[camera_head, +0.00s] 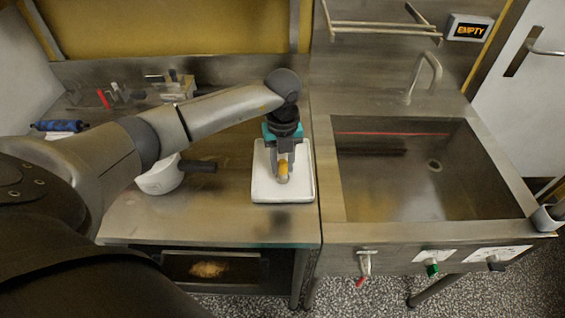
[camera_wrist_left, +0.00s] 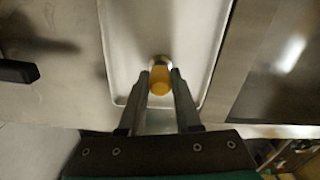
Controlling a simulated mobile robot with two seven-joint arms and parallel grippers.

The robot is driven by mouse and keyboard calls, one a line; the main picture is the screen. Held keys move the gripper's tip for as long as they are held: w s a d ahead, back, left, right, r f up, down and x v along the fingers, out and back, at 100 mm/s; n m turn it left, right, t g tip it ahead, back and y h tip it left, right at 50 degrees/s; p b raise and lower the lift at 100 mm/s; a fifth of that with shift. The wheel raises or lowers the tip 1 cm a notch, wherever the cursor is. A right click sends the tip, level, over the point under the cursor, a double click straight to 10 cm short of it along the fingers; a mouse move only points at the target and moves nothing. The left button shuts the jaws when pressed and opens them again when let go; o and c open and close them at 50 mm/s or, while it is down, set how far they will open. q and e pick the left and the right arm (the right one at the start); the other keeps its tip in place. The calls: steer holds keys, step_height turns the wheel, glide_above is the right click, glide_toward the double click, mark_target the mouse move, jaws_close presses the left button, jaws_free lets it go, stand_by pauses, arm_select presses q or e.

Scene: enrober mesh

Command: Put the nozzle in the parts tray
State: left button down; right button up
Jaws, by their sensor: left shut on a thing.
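The nozzle (camera_head: 283,172) is a small piece with a yellow-orange body and a paler metal end. My left gripper (camera_head: 283,177) is shut on it, over the white parts tray (camera_head: 262,191). In the left wrist view the nozzle (camera_wrist_left: 159,80) sits between the two fingertips (camera_wrist_left: 160,76), with the tray (camera_wrist_left: 120,45) behind it. I cannot tell whether the nozzle touches the tray floor. The visible tray floor is otherwise bare. My right gripper does not show in either view.
A white pan (camera_head: 160,179) with a dark handle stands left of the tray. A sunken sink (camera_head: 400,185) with a tap (camera_head: 428,68) lies to the right. Small tools and a blue roller (camera_head: 59,126) are at the back left. The counter in front of the tray is clear.

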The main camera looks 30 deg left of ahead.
mark_target(282, 161)
arm_select(q)
steer(key=shift+f, duration=0.15)
steer(key=c, duration=0.6)
jaws_free()
step_height(282, 161, up, 12)
steer(key=shift+r+p, duration=0.2)
steer(key=shift+p, duration=0.25)
